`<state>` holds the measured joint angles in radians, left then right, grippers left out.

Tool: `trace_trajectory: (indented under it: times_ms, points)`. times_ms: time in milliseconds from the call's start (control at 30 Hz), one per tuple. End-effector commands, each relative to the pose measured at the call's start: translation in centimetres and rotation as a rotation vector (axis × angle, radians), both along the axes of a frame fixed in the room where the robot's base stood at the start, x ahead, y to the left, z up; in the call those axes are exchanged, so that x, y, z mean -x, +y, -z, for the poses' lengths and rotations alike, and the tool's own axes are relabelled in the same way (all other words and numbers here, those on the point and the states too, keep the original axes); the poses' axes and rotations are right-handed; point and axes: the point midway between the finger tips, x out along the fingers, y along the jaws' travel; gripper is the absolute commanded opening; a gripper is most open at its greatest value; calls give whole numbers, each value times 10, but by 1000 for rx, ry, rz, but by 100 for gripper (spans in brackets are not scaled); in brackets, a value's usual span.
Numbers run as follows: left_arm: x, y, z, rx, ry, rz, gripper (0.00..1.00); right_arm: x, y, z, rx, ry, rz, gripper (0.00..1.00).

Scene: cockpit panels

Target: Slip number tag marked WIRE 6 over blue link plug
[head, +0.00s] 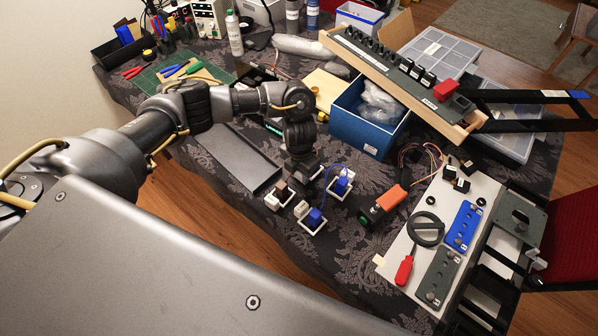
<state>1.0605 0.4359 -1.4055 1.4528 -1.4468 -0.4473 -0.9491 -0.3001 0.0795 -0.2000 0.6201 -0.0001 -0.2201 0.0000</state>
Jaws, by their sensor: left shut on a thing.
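My left gripper (300,178) reaches down from above to the small parts at the middle of the table. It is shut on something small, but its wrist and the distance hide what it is. A blue plug-like block (315,217) sits in a white-rimmed holder just below and right of the gripper. A second blue block (341,186) with a blue wire sits in another holder to the right. Small white blocks (272,202) stand in a holder at the left. I cannot read any WIRE 6 marking. My right gripper is not in view.
A grey tray (238,160) lies left of the gripper. A blue box (366,122) with a clear bag stands behind. Dark tablecloth is bare in front.

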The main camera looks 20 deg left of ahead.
Motion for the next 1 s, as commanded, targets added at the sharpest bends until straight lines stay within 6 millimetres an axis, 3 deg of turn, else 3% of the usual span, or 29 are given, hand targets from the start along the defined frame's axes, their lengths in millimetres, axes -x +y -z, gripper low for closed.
trace_trajectory:
  times_ms: [267, 300, 500, 800, 1000]
  points:
    - [0, 0, 1, 0, 0, 0, 14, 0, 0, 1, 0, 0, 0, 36]
    - [0, 0, 1, 0, 0, 0, 37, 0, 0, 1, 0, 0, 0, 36]
    - [0, 0, 1, 0, 0, 0, 61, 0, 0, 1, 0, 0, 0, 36]
    - [-1, 0, -2, 1, -2, 0, 61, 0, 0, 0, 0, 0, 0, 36]
    - [-2, 0, -32, 1, -5, 3, 61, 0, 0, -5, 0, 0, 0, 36]
